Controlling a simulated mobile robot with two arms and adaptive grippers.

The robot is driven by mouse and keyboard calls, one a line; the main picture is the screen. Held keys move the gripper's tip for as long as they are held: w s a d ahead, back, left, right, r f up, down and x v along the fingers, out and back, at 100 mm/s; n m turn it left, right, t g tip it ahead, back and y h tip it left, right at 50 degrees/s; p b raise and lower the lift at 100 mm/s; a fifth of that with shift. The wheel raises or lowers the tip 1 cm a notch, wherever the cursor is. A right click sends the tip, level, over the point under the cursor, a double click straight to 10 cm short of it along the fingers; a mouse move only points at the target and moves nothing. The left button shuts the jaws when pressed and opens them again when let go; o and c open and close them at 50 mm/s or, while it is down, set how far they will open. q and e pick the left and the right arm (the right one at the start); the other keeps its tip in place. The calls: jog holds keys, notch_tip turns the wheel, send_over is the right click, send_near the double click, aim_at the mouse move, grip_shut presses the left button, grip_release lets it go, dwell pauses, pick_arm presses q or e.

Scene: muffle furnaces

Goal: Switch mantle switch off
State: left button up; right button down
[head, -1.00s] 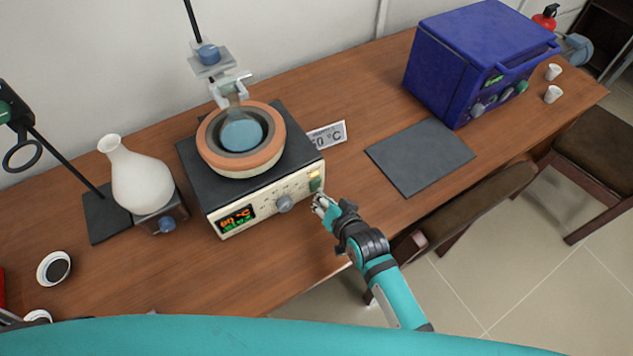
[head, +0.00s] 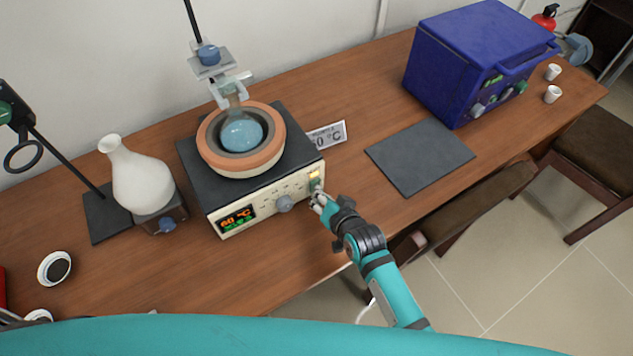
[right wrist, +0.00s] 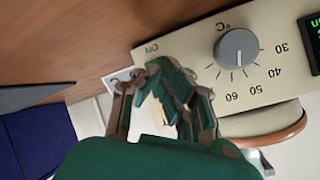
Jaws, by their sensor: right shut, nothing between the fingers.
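The heating mantle (head: 268,198) stands on the wooden table, with a round flask (head: 241,132) of blue liquid clamped in its orange-rimmed bowl. My left gripper is not in view.
A white flask (head: 140,178) stands on a small device left of the mantle. A sign (head: 328,135) stands behind its right end. A dark mat (head: 420,156) and a blue furnace (head: 475,60) are to the right. A chair (head: 470,205) stands at the table's front edge.

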jog(key=shift+w+a, duration=0.15)
jog(key=shift+w, duration=0.15)
dwell(0.4)
jog(key=shift+s, duration=0.1)
jog(key=shift+s+d+p, duration=0.45)
jog(key=shift+s+p, duration=0.1)
jog(key=shift+s, duration=0.05)
jog(key=shift+s+d+p, duration=0.45)
jog(key=shift+s, duration=0.15)
jog(key=shift+s+d+f+p, duration=0.15)
jog(key=shift+s+d+p, duration=0.15)
jog(key=shift+s+d, duration=0.3)
jog(key=shift+s+d+f+p, duration=0.15)
jog(key=shift+s+d+p, duration=0.2)
jog(key=shift+s, duration=0.45)
jog(key=shift+d, duration=0.1)
